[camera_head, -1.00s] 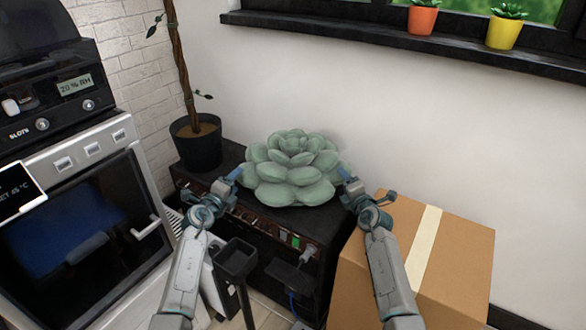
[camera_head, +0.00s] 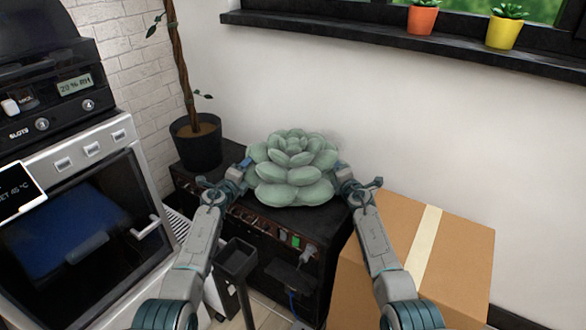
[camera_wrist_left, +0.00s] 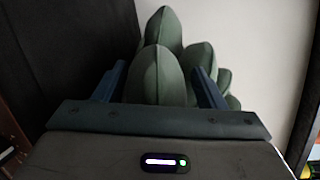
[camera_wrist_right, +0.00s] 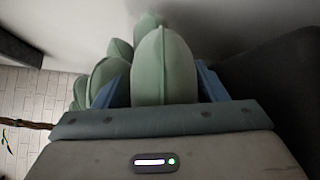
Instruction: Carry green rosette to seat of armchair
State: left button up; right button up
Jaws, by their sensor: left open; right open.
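The green rosette (camera_head: 291,170), a large pale succulent shape, sits on top of the black amplifier-like box (camera_head: 265,228). My left gripper (camera_head: 244,169) is open at the rosette's left side. In the left wrist view, rosette leaves (camera_wrist_left: 158,75) stand between its blue fingers. My right gripper (camera_head: 341,172) is open at the rosette's right side. In the right wrist view, a leaf (camera_wrist_right: 164,68) stands between its fingers. I cannot tell whether the fingers touch the leaves. No armchair shows in these views.
A potted plant (camera_head: 196,147) stands on the box behind left. A cardboard box (camera_head: 458,245) is close on the right. An oven-like machine (camera_head: 75,215) is on the left. A dark post with a tray-like top (camera_head: 236,259) stands in front. The wall is behind.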

pick_arm(q)
jog(key=shift+c, duration=0.4)
pick_arm(e)
jog(key=shift+c, duration=0.5)
pick_arm(q)
jog(key=c, duration=1.3)
pick_arm(e)
jog(key=c, duration=1.3)
pick_arm(q)
jog(key=shift+r, duration=0.1)
pick_arm(e)
jog(key=shift+r, duration=0.1)
